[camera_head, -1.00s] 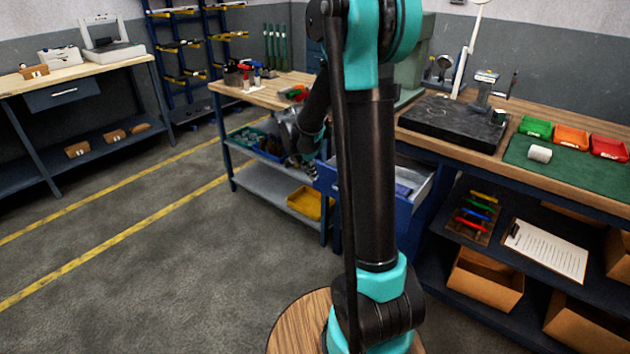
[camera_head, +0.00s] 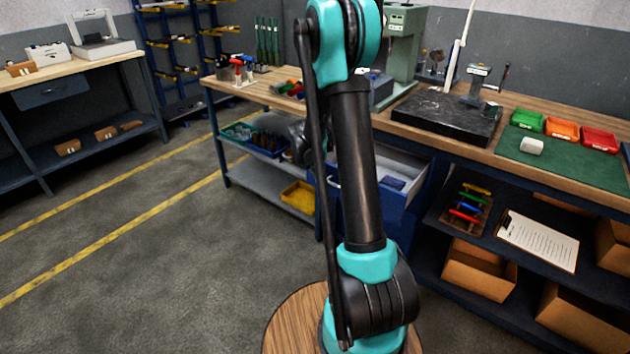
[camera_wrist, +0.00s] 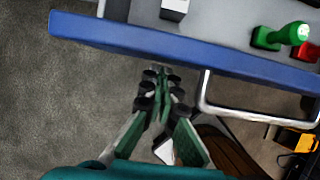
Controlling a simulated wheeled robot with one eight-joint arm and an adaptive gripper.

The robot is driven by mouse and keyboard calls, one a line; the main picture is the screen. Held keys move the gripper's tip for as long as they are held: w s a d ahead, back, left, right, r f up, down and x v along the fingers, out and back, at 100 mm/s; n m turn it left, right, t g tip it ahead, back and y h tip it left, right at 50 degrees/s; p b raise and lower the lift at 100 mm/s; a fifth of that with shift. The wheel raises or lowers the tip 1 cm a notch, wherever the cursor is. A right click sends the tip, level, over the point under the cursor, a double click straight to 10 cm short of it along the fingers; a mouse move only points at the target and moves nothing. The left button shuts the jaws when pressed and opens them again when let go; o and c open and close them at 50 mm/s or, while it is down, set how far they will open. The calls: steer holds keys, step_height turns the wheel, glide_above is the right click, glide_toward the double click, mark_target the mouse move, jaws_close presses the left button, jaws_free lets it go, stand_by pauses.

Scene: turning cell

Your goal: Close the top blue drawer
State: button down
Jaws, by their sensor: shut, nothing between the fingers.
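The top blue drawer stands open under the workbench; its grey inside (camera_head: 412,167) shows in the head view, and my arm covers part of its front. In the wrist view its blue front edge (camera_wrist: 190,48) runs across the upper part. A metal bar handle (camera_wrist: 235,112) sticks out from the front, right of my fingers. My gripper (camera_wrist: 162,72) is shut and empty, with its fingertips close to the drawer front, left of the handle. I cannot tell whether they touch. In the head view my fingers are hidden behind my arm.
The drawer holds a white block (camera_wrist: 174,9) and a green-handled item (camera_wrist: 285,35). The workbench (camera_head: 420,133) carries a dark stone plate (camera_head: 445,116). A lower shelf (camera_head: 262,183) with a yellow bin (camera_head: 298,196) stands left of the drawer. The floor at left is clear.

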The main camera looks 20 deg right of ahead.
steer(key=shift+w+d, duration=0.1)
steer(key=shift+d, duration=0.05)
steer(key=w+d, duration=0.4)
steer(key=d, duration=0.2)
steer(key=w+d, duration=0.9)
steer(key=d, duration=0.2)
steer(key=shift+w+d, duration=0.3)
steer(key=shift+a, duration=0.15)
